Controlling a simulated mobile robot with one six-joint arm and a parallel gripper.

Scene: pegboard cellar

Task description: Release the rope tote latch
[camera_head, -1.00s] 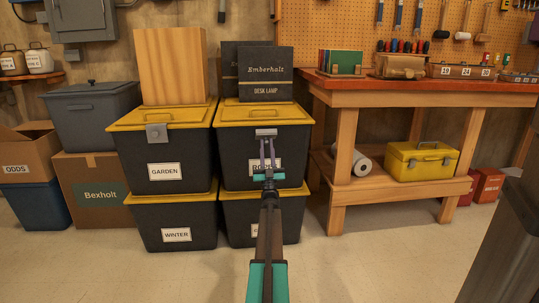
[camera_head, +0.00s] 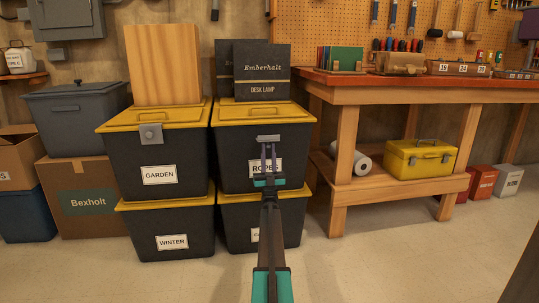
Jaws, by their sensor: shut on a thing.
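The rope tote (camera_head: 232,160) is a dark tub with a yellow lid (camera_head: 262,113) and a white label reading "ROPES". It sits on another tote. The grey tote latch (camera_head: 268,138) shows as a narrow flat bar at the upper front of the tub, just below the lid rim. My gripper (camera_head: 268,147) reaches forward from below, with purple fingers and a teal wrist. Its fingertips are at the latch and shut on it. The fingers hide part of the label. How far the latch stands off the tub wall is hard to tell.
Two black boxes, the nearer an Emberholt desk lamp box (camera_head: 262,72), stand on the rope tote's lid. The GARDEN tote (camera_head: 125,160), with its own grey latch (camera_head: 150,134), stands close on the left, bearing a wooden box (camera_head: 163,65). A workbench (camera_head: 400,88) stands on the right. The front floor is clear.

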